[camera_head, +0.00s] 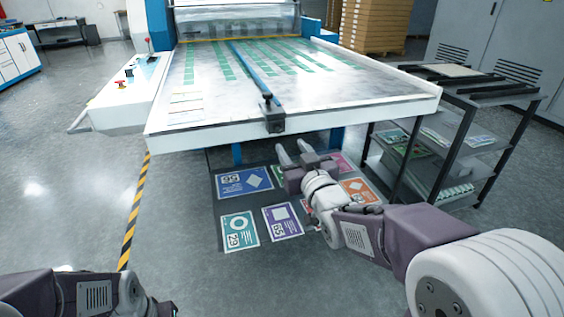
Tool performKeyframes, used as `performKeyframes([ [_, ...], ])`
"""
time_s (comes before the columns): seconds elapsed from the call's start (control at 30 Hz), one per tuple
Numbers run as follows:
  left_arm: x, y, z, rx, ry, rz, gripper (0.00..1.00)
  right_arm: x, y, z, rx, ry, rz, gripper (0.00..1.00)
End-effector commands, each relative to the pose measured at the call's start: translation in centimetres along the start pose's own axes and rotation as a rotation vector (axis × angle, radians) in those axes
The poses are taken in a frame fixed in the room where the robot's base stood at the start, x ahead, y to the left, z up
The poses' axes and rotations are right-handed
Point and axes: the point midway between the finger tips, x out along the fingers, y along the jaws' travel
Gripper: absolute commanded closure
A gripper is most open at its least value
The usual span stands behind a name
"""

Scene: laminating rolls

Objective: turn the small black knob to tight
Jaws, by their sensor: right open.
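A small black knob block (273,118) sits at the front edge of the white machine table (330,110), at the near end of a blue bar (250,68). My right gripper (293,152) is open and empty, with its two fingers pointing up toward the table edge. It is just below and slightly right of the black block, and appears apart from it. The knob's own shape and setting are too small to tell. My left arm (90,295) shows at the bottom left; its gripper's fingers are not clearly seen.
A mat with several coloured cards (240,230) lies on the floor below the table. A dark shelf rack (460,130) stands at the right. A control panel (125,90) with red buttons is at the table's left. Cardboard boxes (375,25) are stacked behind.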

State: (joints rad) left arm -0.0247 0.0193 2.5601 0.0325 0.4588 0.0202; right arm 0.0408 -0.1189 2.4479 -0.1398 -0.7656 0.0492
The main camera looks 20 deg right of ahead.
Motion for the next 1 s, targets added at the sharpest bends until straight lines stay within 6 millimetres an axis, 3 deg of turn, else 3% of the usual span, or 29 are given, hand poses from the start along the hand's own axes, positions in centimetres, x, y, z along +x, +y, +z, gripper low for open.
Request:
performKeyframes([
  [0.23, 0.3, 0.0, 0.0, 0.0, 0.001, 0.0, 0.64, 0.9, 0.0, 0.2, 0.0, -0.001, 0.0, 0.59],
  [0.5, 1.8, 0.0, 0.2, 0.0, 0.001, 0.0, 0.64, 6.5, 0.0, 0.4, 0.0, -0.002, 0.0, 0.59],
  [0.63, 2.1, 0.0, 0.2, 0.0, 0.0, 0.0, 0.64, 8.3, 0.0, 0.3, 0.001, -0.002, 0.0, 0.59],
  [0.97, 2.2, 0.0, 0.2, 0.0, 0.0, 0.0, 0.64, 9.1, 0.0, 0.1, 0.0, -0.003, 0.001, 0.59],
  [1.0, 2.2, 0.0, 0.2, 0.0, 0.0, 0.0, 0.64, 9.1, 0.0, 0.1, 0.0, -0.003, 0.001, 0.64],
])
